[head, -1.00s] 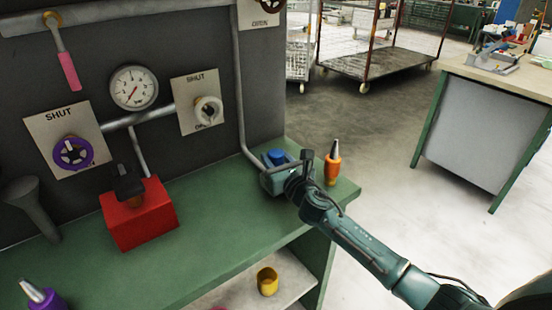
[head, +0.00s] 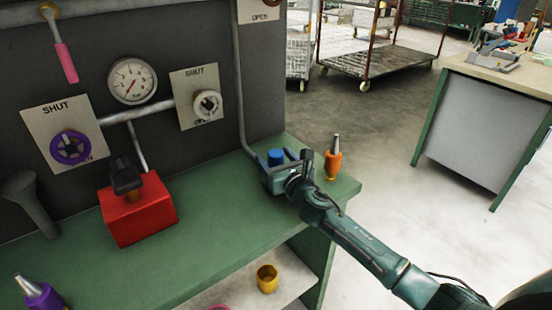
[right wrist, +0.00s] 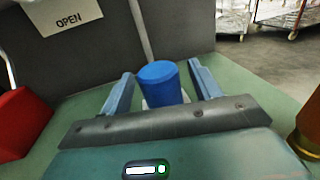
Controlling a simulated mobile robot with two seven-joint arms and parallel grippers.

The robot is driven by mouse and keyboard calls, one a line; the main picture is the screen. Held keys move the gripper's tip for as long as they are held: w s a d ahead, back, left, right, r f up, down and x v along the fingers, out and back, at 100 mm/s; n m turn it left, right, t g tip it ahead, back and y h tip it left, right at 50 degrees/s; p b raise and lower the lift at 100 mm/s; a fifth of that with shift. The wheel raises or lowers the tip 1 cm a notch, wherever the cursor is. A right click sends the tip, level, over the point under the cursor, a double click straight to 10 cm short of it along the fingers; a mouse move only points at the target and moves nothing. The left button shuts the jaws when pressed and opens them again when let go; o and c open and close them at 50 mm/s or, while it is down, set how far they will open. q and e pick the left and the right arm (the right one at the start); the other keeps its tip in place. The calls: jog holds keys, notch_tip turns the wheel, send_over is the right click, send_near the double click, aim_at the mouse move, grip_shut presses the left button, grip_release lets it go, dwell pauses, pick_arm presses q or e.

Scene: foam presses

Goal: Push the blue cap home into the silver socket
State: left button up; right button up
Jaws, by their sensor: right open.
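The blue cap (head: 276,157) stands upright near the right end of the green bench, and it also shows in the right wrist view (right wrist: 163,86). My right gripper (head: 284,159) is open, with one finger on each side of the cap. In the right wrist view gaps show between the cap and both fingers (right wrist: 162,70). A small pale patch, perhaps the silver socket (right wrist: 147,104), shows at the cap's foot. The gripper hides the rest, so I cannot tell how deep the cap sits. My left gripper is not in view.
An orange bottle (head: 333,160) stands just right of my right gripper. A red box with a black knob (head: 140,213) is on the bench (head: 225,205) to the left. A dark panel with valves and a gauge (head: 132,81) rises behind. A yellow cup (head: 267,279) is on the lower shelf.

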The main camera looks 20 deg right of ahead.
jog(key=shift+f, duration=0.1)
jog(key=shift+s+d, duration=0.1)
jog(key=shift+s, duration=0.2)
jog(key=s, duration=0.4)
jog(key=s+d, duration=0.1)
jog(key=s, duration=0.6)
jog(key=shift+s+d, duration=0.35)
jog(key=shift+d, duration=0.05)
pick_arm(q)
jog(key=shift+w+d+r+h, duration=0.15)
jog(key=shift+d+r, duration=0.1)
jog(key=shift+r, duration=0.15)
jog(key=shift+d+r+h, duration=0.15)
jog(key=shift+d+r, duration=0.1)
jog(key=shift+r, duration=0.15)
pick_arm(e)
jog(key=shift+s, duration=0.4)
